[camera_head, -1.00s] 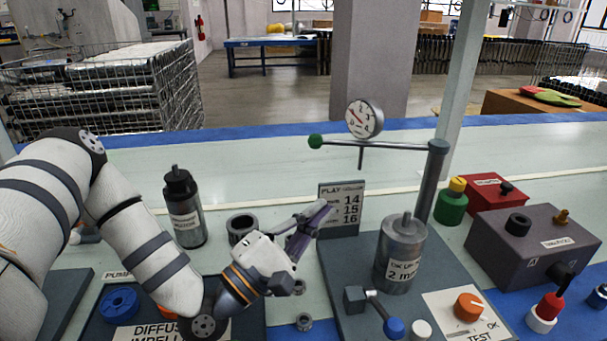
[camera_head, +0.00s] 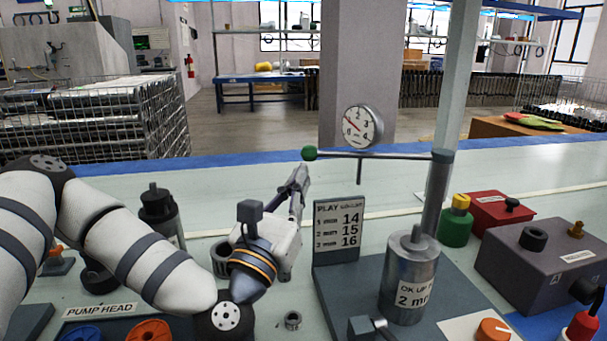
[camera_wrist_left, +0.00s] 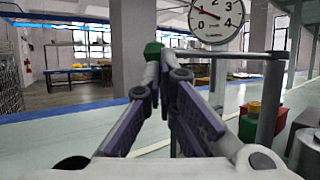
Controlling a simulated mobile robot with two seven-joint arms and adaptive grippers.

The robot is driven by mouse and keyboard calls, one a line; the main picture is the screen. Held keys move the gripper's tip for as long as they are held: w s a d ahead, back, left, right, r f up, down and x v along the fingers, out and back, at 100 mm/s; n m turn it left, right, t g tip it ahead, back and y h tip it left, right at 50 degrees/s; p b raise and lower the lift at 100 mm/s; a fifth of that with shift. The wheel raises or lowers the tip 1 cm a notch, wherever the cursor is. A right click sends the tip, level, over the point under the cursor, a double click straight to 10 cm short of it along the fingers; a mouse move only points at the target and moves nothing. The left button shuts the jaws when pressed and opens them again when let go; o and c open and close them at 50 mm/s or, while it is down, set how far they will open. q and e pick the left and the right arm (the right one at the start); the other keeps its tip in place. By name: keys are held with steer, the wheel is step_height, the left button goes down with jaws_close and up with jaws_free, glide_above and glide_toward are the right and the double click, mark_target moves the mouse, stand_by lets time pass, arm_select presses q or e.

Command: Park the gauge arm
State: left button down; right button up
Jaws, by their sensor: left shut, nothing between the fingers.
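The gauge arm (camera_head: 395,156) is a thin horizontal bar on a grey upright post (camera_head: 437,195), reaching left over the bench. A green ball knob (camera_head: 309,153) caps its left end, and a round dial gauge (camera_head: 361,127) sits on it. My left gripper (camera_head: 302,172) is shut and empty, its fingers pointing up and away just below and left of the knob. In the left wrist view, the green knob (camera_wrist_left: 152,50) shows just beyond the fingertips (camera_wrist_left: 166,62), partly hidden by them; I cannot tell if they touch. The dial (camera_wrist_left: 216,18) is at upper right.
A dark sign with numbers (camera_head: 338,226) stands right of my gripper, below the gauge arm. A metal cylinder (camera_head: 410,275) stands in front of the post. A dark bottle (camera_head: 158,212) is at left. A grey box (camera_head: 540,250) and red box (camera_head: 497,211) are at right.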

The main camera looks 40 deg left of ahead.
arm_select(q)
steer(key=shift+x, duration=1.35)
steer(key=w+a+b, duration=0.1)
steer(key=w+a, duration=0.2)
steer(key=w, duration=0.2)
steer(key=shift+a+b, duration=0.3)
steer(key=shift+b, duration=0.05)
